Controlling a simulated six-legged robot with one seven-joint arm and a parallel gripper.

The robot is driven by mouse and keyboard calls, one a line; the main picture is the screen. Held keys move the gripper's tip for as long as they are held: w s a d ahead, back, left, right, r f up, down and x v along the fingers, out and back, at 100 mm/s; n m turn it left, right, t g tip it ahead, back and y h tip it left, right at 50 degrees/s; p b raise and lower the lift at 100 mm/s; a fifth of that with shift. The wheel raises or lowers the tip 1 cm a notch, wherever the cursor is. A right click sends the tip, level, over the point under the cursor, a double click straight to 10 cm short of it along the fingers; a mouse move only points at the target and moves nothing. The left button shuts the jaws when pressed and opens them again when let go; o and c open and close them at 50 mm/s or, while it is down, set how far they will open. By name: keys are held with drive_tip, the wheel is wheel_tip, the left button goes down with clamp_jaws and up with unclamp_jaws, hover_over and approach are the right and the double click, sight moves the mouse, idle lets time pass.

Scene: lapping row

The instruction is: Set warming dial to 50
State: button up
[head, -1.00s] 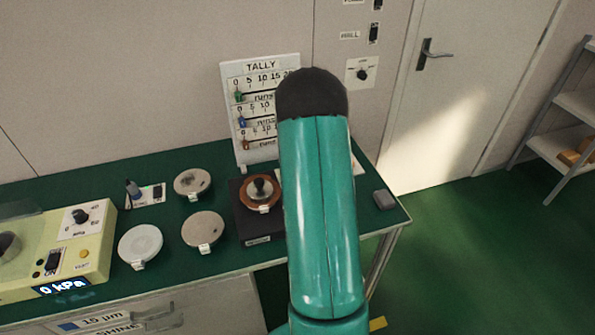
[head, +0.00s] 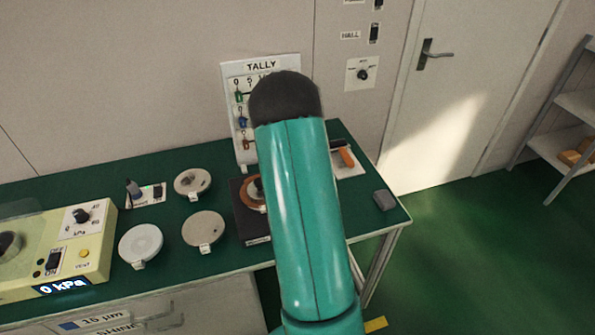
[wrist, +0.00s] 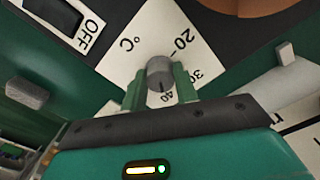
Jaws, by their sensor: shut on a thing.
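The warming dial (wrist: 160,75) is a small grey round knob on a white °C scale plate (wrist: 150,35) in the wrist view. The numbers 20, 30 and 40 show around it. A dark line on the knob points toward the 40. My gripper (wrist: 159,70) has its green fingers closed on either side of the knob. In the head view my teal arm hides the dial and my gripper. A dark hotplate base (head: 243,215) with a brown disc (head: 252,195) on it shows partly beside my arm.
An OFF switch (wrist: 62,12) lies left of the scale in the wrist view. On the green bench are round plates (head: 203,229), a yellow pressure unit (head: 95,245) reading 0 kPa, a tally board (head: 228,90), an orange-handled tool (head: 347,157) and a grey block (head: 384,200).

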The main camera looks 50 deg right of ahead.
drive_tip(key=m, duration=0.6)
drive_tip(key=shift+w+r+m, duration=0.1)
drive_tip(key=shift+m, duration=0.2)
drive_tip(key=m, duration=0.6)
drive_tip(key=shift+m, duration=0.4)
drive_tip(key=o, duration=1)
drive_tip(key=shift+c, duration=0.2)
wheel_tip(320, 180, up, 14)
